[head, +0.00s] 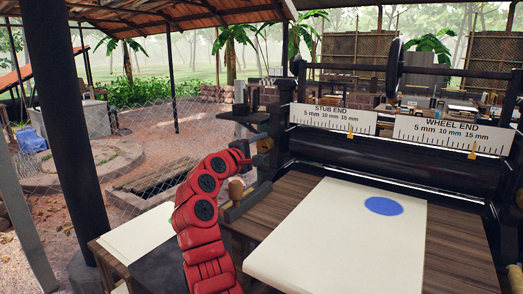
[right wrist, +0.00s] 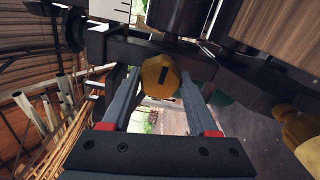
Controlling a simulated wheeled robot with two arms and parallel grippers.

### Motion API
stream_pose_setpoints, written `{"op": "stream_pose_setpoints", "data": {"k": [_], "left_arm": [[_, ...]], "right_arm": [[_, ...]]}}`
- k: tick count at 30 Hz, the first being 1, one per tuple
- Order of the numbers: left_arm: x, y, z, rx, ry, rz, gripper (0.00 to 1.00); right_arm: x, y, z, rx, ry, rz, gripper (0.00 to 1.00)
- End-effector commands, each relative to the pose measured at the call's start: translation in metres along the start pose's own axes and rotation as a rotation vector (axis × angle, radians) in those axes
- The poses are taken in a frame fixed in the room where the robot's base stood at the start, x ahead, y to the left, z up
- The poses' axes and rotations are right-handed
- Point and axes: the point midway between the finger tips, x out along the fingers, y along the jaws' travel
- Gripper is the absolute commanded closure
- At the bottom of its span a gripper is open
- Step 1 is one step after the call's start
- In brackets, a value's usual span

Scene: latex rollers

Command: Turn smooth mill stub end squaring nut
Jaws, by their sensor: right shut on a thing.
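The stub end squaring nut is a faceted yellow-gold knob with a dark slot (right wrist: 160,76), seen face-on in the right wrist view. It sits on a dark metal frame part at the left, stub end side of the mill, and is small and partly covered in the head view. My right gripper (right wrist: 159,88) has one grey finger on each side of the nut and is shut on it. In the head view my right gripper (head: 252,154) is at the mill's left end. The smooth mill's dark roller (head: 400,166) lies behind the wooden table. My left gripper is out of view.
The STUB END scale (head: 333,119) and WHEEL END scale (head: 450,134) stand above the roller, each with a yellow pointer. A cream sheet (head: 330,235) with a blue disc (head: 384,206) lies on the wooden table (head: 460,240). A dark post (head: 62,120) stands at left.

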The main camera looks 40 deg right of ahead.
Motion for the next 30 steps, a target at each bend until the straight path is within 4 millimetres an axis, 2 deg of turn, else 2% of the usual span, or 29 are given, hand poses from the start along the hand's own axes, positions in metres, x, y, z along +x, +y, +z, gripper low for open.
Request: {"op": "stream_pose_setpoints", "data": {"k": [15, 21, 30], "left_arm": [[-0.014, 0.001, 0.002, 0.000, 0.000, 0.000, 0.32], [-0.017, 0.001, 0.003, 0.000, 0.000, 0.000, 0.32], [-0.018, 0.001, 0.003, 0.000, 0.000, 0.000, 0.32]], "right_arm": [[0.000, -0.002, -0.001, 0.437, 0.000, -0.003, 0.96], [0.000, -0.002, -0.001, 0.542, 0.000, -0.004, 0.96], [0.000, -0.002, -0.001, 0.612, -0.001, -0.004, 0.96]]}}
